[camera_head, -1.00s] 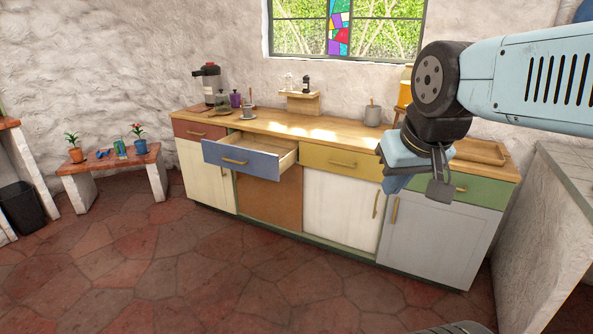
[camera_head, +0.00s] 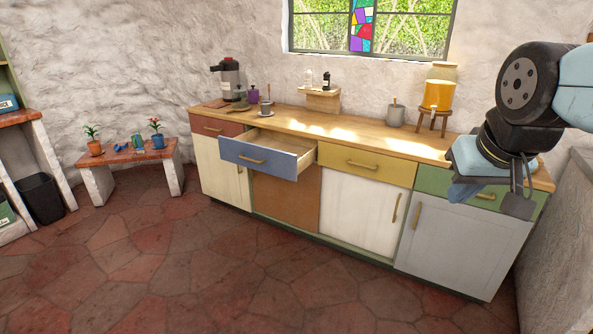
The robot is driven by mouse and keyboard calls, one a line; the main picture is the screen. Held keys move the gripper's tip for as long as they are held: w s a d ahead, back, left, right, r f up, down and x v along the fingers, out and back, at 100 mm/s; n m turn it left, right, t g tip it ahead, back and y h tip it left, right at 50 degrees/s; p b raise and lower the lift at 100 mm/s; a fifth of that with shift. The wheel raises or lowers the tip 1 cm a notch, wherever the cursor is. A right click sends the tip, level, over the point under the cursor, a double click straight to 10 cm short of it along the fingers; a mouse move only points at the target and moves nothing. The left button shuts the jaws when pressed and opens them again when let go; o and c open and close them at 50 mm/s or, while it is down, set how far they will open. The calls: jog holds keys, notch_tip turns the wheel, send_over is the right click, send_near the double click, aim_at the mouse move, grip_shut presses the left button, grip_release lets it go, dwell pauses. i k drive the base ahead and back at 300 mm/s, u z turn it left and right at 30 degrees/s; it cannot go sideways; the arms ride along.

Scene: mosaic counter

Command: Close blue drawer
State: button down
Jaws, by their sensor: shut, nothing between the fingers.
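The blue drawer (camera_head: 258,159) stands pulled out from the counter, between the red drawer on its left and the yellow drawer on its right. Its brass handle (camera_head: 251,161) is on the front, and its pale wooden inside shows and looks empty. My gripper (camera_head: 500,200) is at the right, in front of the green drawer in the picture, well to the right of the blue drawer and apart from it. It is shut and empty. Its fingertips are partly hidden by its own body.
The counter (camera_head: 330,125) carries a dispenser (camera_head: 229,80), a cup (camera_head: 265,107), a grey pot (camera_head: 396,115) and a yellow container on a stand (camera_head: 437,96). The yellow drawer (camera_head: 365,164) is shut. A low bench (camera_head: 130,157) with plants stands left. The tiled floor (camera_head: 250,270) in front is clear.

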aim_at(298, 153)
jog(key=z, duration=0.1)
jog(key=i, duration=1.25)
jog(key=u, duration=1)
